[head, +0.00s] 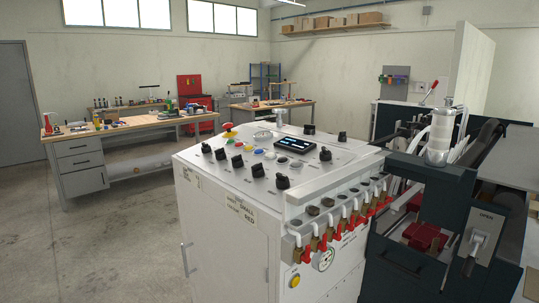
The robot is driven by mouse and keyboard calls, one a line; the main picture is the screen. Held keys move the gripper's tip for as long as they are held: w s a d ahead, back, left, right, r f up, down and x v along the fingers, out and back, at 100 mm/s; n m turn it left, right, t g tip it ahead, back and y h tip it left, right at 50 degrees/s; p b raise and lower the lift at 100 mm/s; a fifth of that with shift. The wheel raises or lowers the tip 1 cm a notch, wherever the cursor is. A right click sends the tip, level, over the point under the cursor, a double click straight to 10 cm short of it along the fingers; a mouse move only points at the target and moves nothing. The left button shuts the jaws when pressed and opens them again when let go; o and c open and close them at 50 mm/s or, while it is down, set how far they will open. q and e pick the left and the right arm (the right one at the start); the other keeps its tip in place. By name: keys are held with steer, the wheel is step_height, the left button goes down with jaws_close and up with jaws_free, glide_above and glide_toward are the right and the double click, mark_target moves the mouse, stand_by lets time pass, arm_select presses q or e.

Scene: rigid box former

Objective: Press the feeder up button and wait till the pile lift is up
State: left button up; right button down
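A white control cabinet (225,240) stands in the middle of the head view. Its sloping top panel (225,180) carries several black knobs (283,181), a lit display (296,145), a row of small coloured push buttons (258,151) and a red mushroom button (228,127) on a yellow base. A yellow round button (295,281) sits low on the cabinet's right-hand face. The button labels are too small to read, so I cannot tell which is feeder up. I cannot make out the pile lift or its height. Neither of my grippers is in view.
Red-handled valves (330,234) line the cabinet's right edge. A dark machine (400,262) with a lever switch plate marked OPEN (480,238) adjoins on the right. Workbenches (130,128) stand behind. The floor (90,240) at left is clear.

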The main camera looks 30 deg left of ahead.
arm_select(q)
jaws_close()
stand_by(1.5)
